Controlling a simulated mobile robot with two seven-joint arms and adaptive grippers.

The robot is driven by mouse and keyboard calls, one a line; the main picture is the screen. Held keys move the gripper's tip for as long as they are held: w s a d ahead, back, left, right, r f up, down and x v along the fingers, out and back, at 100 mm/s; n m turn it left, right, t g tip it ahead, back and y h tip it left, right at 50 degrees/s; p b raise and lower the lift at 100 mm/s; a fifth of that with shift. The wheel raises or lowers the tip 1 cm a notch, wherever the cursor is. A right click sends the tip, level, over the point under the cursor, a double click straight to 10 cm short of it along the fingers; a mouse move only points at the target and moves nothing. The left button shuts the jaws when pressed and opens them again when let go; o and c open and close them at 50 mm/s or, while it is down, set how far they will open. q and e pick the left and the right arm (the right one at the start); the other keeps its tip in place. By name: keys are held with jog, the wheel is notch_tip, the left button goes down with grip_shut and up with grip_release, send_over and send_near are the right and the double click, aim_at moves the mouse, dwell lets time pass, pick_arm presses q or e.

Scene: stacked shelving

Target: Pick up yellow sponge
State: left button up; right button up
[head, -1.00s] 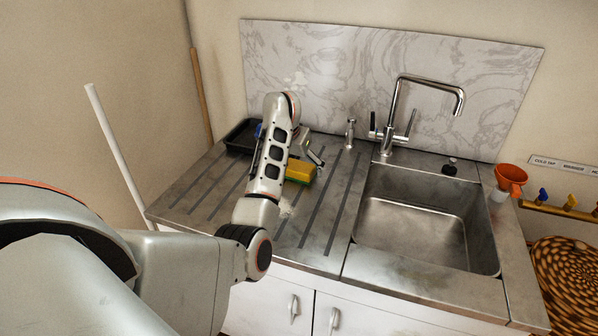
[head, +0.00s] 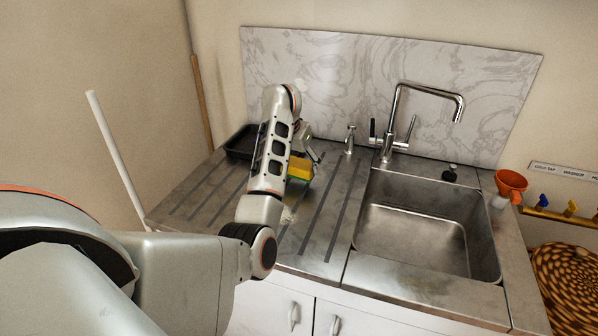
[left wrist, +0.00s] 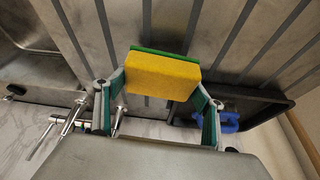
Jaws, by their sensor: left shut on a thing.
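The yellow sponge (head: 300,169) with a green scouring side is over the grooved drainboard, left of the sink. It also shows in the left wrist view (left wrist: 162,76), its yellow face towards the camera and its green layer on the far side. My left gripper (left wrist: 160,80) is shut on the sponge, a finger at each end of it. In the head view the left gripper (head: 303,163) is partly hidden behind my forearm. My right gripper is not in view.
A black tray (head: 238,144) stands behind the arm at the back left, with a blue item (left wrist: 228,122) in it. The steel sink (head: 415,235), tap (head: 388,130) and an orange funnel (head: 511,182) are to the right. A marble splashback (head: 330,80) rises behind.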

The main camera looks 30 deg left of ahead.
aim_at(299, 163)
pick_arm(q)
notch_tip(299, 163, up, 17)
jog(key=p, duration=0.1)
jog(key=shift+f, duration=0.2)
jog(key=shift+o, duration=0.6)
jog(key=shift+c, duration=1.1)
